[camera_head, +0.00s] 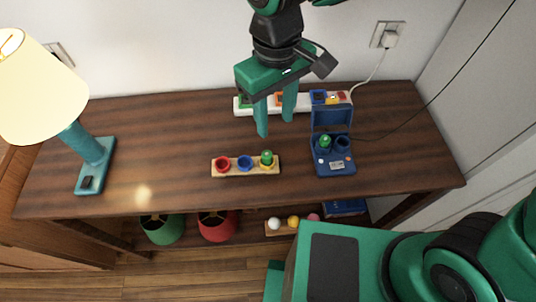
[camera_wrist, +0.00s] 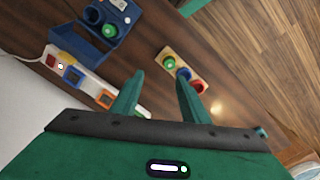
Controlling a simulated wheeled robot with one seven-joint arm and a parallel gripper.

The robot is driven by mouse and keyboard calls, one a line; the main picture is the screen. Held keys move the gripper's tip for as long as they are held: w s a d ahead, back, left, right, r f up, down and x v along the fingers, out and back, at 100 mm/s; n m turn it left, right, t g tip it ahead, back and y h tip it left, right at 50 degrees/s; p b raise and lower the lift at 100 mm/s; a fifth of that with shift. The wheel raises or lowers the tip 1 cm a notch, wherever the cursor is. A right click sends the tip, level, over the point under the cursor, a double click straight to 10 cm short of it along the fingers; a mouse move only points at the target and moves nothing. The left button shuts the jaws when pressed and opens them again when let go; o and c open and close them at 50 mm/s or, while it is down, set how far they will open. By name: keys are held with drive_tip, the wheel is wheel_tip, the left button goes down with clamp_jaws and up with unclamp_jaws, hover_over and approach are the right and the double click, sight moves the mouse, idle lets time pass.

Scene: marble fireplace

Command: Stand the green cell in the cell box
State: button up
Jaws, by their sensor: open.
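An open blue box (camera_head: 334,167), likely the cell box, stands on the right of the table with its lid (camera_head: 332,117) up at the back. A green piece (camera_head: 324,142) stands in its left round well; the right well (camera_head: 342,143) looks empty. Another green piece (camera_head: 267,158) stands at the right end of a wooden holder (camera_head: 233,173), beside a blue ring and a red ring. I cannot tell which green piece is the cell. My gripper (camera_head: 275,128) is open and empty above the table, behind the holder; its fingers (camera_wrist: 157,92) show apart in the wrist view.
A white strip (camera_head: 265,104) with coloured sockets lies along the back wall. A teal lamp (camera_head: 92,150) stands on the left. A cable runs across the table right of the box. The table (camera_head: 160,130) between lamp and holder is clear. A lower shelf holds coloured balls.

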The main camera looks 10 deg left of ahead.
sight(267, 153)
drive_tip(key=shift+n, duration=0.3)
drive_tip(key=f, duration=0.1)
drive_tip(key=s+a+f, duration=0.1)
drive_tip(key=f, duration=0.2)
drive_tip(key=shift+s+a+f, duration=0.15)
drive_tip(key=shift+a+f, duration=0.2)
drive_tip(key=shift+s+d+f, duration=0.1)
drive_tip(key=shift+d+f, duration=0.05)
drive_tip(key=shift+f, duration=1.45)
drive_tip(key=shift+s+d+f, duration=0.1)
drive_tip(key=shift+f, duration=1.45)
drive_tip(key=shift+c, duration=0.6)
clamp_jaws()
